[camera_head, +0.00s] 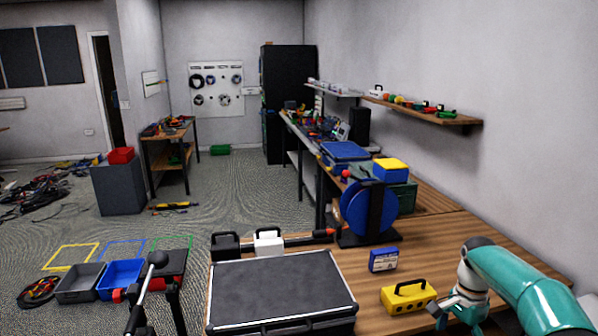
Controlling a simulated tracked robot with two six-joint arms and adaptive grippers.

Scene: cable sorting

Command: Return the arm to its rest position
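My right arm (520,285) is teal and comes in from the lower right, over the wooden workbench (440,240). My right gripper (457,316) is low at the bench's front right, with its teal fingers spread apart and nothing seen between them. It is close to the right of a yellow case with a black handle (408,298); I cannot tell whether they touch. My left arm and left gripper are not in view.
A dark flat case (280,290) lies at the bench front. Behind the yellow case are a blue box (383,260) and a blue cable reel (368,212). Grey (80,283) and blue (122,278) bins stand on the floor at left. Bare bench lies behind my gripper.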

